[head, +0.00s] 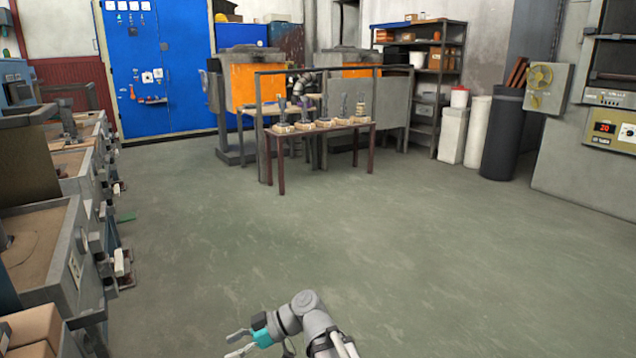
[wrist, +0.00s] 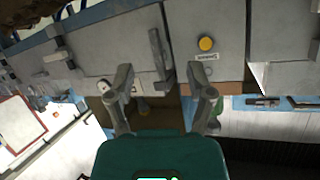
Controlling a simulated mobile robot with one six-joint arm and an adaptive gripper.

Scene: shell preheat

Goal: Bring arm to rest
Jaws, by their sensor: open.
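My gripper (head: 238,345) shows at the bottom of the head view, at the end of my grey arm, held low in front of me over the floor. Its two fingers are spread and nothing is between them. In the wrist view my gripper (wrist: 162,88) also shows open and empty, with a clear gap between its fingers. Beyond the fingers in that view is a grey panel (wrist: 120,45) with a round yellow button (wrist: 206,43). The fingers do not visibly hold anything.
A row of grey machines (head: 75,240) runs along the left, close to my arm's side. A table (head: 322,128) with several small items stands ahead, before orange furnaces (head: 243,85). A control cabinet (head: 608,140) is at the right. The green floor (head: 400,240) between is clear.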

